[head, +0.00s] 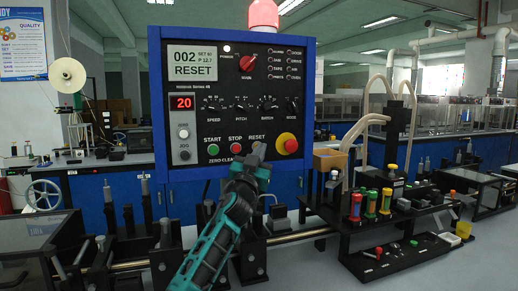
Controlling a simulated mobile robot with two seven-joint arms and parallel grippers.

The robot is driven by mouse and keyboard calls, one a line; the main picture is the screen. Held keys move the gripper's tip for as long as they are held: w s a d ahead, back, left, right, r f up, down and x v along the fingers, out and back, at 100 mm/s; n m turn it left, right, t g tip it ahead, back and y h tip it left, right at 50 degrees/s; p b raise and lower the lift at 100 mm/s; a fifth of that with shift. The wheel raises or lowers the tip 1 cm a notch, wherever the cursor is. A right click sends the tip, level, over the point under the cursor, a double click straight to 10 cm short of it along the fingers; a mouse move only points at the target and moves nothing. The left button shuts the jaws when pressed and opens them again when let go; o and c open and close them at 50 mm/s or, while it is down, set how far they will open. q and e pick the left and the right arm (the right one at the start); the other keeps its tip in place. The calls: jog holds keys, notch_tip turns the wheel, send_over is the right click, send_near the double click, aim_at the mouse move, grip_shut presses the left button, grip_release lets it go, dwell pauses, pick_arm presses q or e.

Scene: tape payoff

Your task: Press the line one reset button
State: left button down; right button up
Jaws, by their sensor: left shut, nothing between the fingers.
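A black control panel with a blue frame (155,100) stands in the middle of the head view. Its screen (192,60) reads "002" and "RESET". Along its lower part are a green START button (213,149), a red STOP button (236,149) and the RESET label (257,137). My left gripper (258,153) is shut and empty, its tips just below that label. It covers most of the reset button, and I cannot tell whether the tips touch it. My right gripper is out of view.
A red mushroom button on a yellow base (287,143) sits just right of the gripper. A red beacon (263,14) tops the panel. A black fixture with coloured cylinders (370,203) stands at right, and a white reel (67,76) at left.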

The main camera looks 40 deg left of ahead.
pick_arm(q)
jog(key=shift+a, duration=0.15)
dwell(0.4)
jog(key=shift+w+a, duration=0.2)
jog(key=shift+a, duration=0.05)
dwell(0.4)
jog(key=shift+s+d, duration=0.25)
jog(key=shift+d, duration=0.2)
jog(key=s+d, duration=0.1)
jog(key=d+p, duration=0.1)
jog(key=d, duration=0.1)
jog(key=s+d, duration=0.1)
jog(key=d, duration=0.1)
jog(key=shift+s+d, duration=0.1)
jog(key=shift+s, duration=0.25)
